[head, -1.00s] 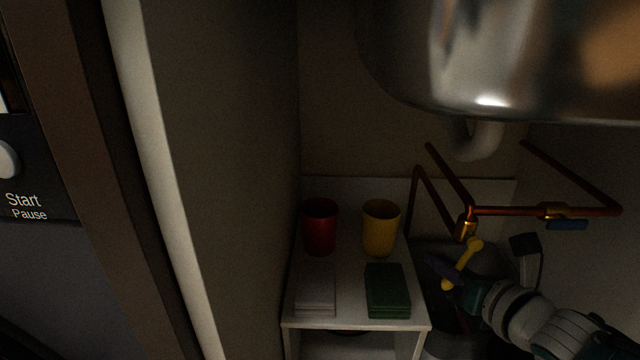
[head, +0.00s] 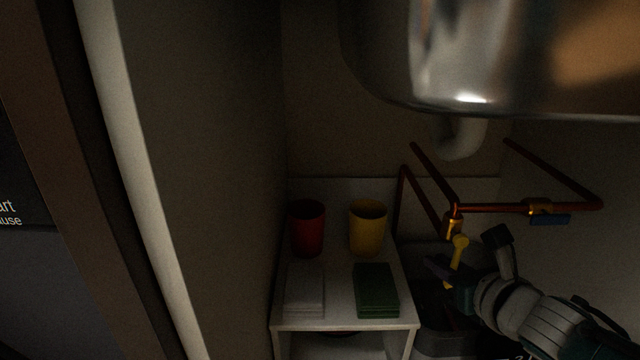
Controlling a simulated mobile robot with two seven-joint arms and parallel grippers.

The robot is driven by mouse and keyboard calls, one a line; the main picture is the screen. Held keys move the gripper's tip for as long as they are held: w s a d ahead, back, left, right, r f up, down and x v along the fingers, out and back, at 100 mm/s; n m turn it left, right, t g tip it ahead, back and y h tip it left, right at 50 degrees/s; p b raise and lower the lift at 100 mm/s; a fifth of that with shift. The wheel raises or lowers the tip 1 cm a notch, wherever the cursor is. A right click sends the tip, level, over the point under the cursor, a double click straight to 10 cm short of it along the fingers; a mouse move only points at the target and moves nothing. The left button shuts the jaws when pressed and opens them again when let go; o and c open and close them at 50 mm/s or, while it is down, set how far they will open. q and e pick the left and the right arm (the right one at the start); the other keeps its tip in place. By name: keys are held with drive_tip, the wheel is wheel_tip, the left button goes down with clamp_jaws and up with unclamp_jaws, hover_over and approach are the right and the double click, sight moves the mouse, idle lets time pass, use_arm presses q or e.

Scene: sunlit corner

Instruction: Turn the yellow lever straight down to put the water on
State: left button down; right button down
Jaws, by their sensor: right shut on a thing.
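The yellow lever (head: 460,243) hangs below a brass valve body (head: 453,224) on the copper pipe. It slants slightly, its lower end a little to the left of its top, close to straight down. My right gripper (head: 449,274) is shut on the lower part of the lever, with a dark finger showing on its left side. The gripper partly hides the lever's lower end. My left gripper is not in view.
A steel sink bowl (head: 480,60) hangs above. A second valve with a blue handle (head: 550,219) sits on the pipe at the right. A white shelf (head: 340,322) at the left bears a red cup (head: 307,228), a yellow cup (head: 367,228), and white (head: 304,290) and green (head: 376,290) stacks.

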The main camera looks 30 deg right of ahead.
drive_tip(key=c, duration=0.9)
unclamp_jaws()
drive_tip(key=p+v, duration=0.4)
drive_tip(key=v, duration=0.6)
drive_tip(key=shift+p, duration=0.3)
